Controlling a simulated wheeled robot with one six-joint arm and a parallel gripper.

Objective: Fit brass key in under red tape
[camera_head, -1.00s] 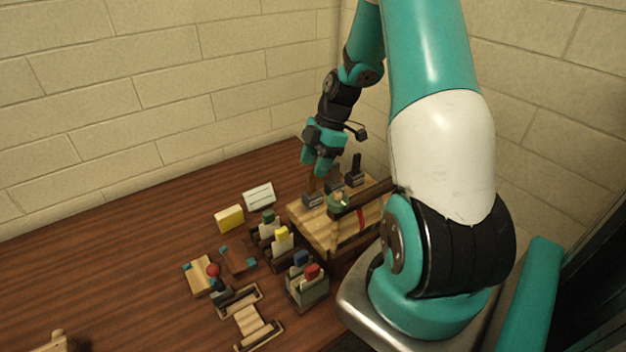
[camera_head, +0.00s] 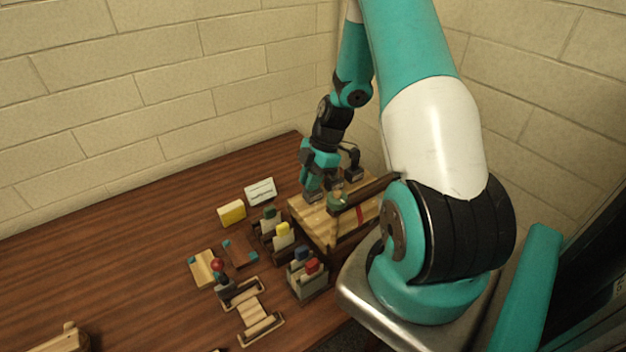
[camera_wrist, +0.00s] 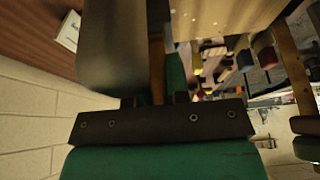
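The red tape (camera_head: 361,215) is a narrow stripe on the front of the pale wooden box (camera_head: 322,232) in the head view. My gripper (camera_head: 312,194) points down at the box's back left corner, low over a dark block there. In the wrist view, a brown upright strip (camera_wrist: 157,70) shows between my fingers; it may be the brass key, but I cannot be sure. Whether the fingers touch it is not clear. The fingers hide most of that block and what stands in it.
A dark upright piece (camera_head: 354,160) stands in another block at the box's back. A dark bar (camera_head: 370,190) lies across the box top. Holders with coloured tabs (camera_head: 308,280), a yellow block (camera_head: 232,213) and a white card (camera_head: 261,191) stand nearby.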

